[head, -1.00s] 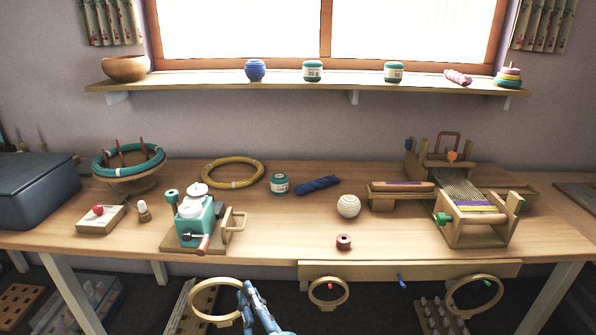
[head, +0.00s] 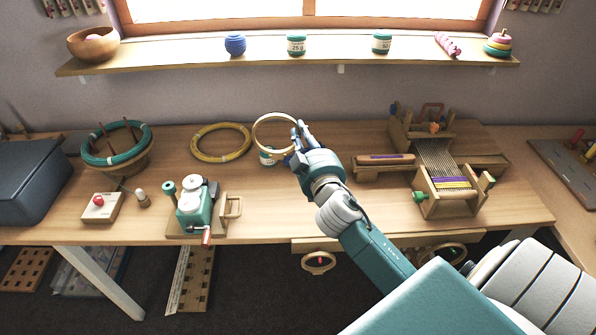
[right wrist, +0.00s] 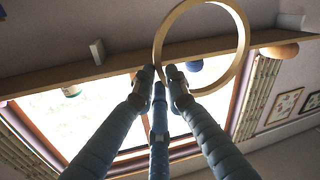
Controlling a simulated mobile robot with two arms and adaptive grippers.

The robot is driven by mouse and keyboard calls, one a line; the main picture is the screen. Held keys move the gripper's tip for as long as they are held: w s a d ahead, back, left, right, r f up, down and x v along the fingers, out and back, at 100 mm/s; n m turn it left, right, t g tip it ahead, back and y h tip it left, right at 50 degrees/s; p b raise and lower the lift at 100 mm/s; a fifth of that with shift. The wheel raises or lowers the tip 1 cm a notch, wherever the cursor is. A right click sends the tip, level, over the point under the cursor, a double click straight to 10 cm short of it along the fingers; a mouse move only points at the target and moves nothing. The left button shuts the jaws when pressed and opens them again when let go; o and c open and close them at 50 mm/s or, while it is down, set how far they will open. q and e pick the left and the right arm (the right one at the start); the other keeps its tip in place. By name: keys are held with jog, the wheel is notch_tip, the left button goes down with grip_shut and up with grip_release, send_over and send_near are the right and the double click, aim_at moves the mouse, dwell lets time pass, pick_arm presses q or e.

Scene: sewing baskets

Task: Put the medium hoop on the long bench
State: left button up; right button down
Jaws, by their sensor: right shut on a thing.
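The medium hoop (head: 256,132) is a pale wooden ring, held upright in the air over the back of the long bench (head: 275,217). My right gripper (head: 299,136) is shut on its rim at the ring's right side. In the right wrist view the hoop (right wrist: 245,42) rises from between the fingertips (right wrist: 162,76), against the window and shelf. A teal yarn ball (head: 266,158) shows partly behind and below the hoop. My right arm hides part of the bench's middle. My left gripper is not in view.
A yellow hoop (head: 221,157) lies flat left of the held hoop. A teal winder (head: 190,213) stands front left, and a small loom (head: 446,180) stands right. Two hoops, one small (head: 318,269), hang at the front rail. Bare bench lies between winder and arm.

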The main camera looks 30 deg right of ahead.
notch_tip(320, 180, down, 17)
jog(key=b, duration=0.6)
jog(key=shift+f, duration=0.1)
jog(key=c, duration=1.7)
grip_release()
jog(key=shift+c, duration=0.2)
